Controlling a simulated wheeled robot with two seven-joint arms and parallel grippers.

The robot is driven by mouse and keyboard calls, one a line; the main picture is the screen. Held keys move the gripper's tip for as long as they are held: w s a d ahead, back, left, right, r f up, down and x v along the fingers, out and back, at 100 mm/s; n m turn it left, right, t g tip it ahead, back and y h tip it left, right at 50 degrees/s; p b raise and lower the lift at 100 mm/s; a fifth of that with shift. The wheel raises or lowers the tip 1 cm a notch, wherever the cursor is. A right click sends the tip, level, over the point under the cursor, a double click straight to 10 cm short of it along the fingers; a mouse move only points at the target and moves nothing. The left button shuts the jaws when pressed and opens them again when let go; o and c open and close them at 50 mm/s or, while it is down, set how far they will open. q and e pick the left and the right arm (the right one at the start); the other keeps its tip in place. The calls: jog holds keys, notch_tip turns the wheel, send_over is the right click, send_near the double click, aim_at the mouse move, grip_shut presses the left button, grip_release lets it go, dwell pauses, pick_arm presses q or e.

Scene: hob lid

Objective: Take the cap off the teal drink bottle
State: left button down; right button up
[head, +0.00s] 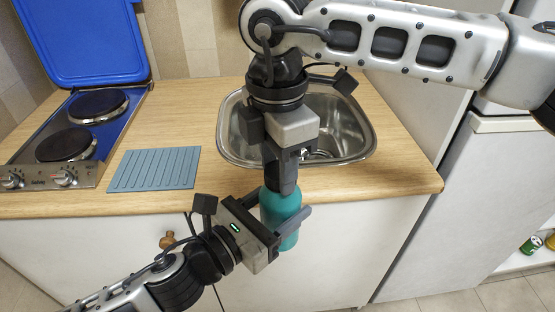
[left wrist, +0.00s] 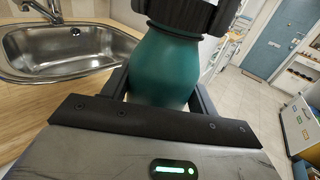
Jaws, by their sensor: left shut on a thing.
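The teal drink bottle (head: 281,222) stands upright in front of the counter edge, between the fingers of my left gripper (head: 279,212). That gripper is shut on its body. In the left wrist view the teal bottle (left wrist: 165,65) fills the middle, with a dark ribbed piece at its top, cut off by the frame edge. My right gripper (head: 284,182) points straight down over the bottle's top from above. Its dark fingers cover the cap in the head view. Whether they are closed on the cap cannot be told.
A steel sink (head: 232,140) is set in the wooden counter (head: 200,98) behind the bottle. A ridged blue-grey mat (head: 154,169) lies left of it, beside a two-plate hob (head: 66,144) with its blue lid (head: 85,40) raised. A fridge (head: 470,200) stands at right.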

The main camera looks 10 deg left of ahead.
jog(key=n, duration=1.2)
jog(key=shift+d+r, duration=0.1)
jog(key=n, duration=0.7)
jog(key=shift+d+n, duration=0.1)
jog(key=shift+n, duration=0.3)
jog(key=n, duration=0.7)
jog(key=shift+w+d, duration=0.1)
jog(key=n, duration=0.7)
jog(key=shift+w+n, duration=0.1)
jog(key=shift+n, duration=0.2)
jog(key=n, duration=0.7)
jog(key=shift+w+r, duration=0.1)
jog(key=shift+w, duration=0.05)
jog(key=n, duration=0.7)
jog(key=shift+a+n, duration=0.2)
jog(key=shift+n, duration=0.1)
jog(key=n, duration=0.5)
jog(key=shift+w, duration=0.1)
jog(key=shift+a, duration=0.1)
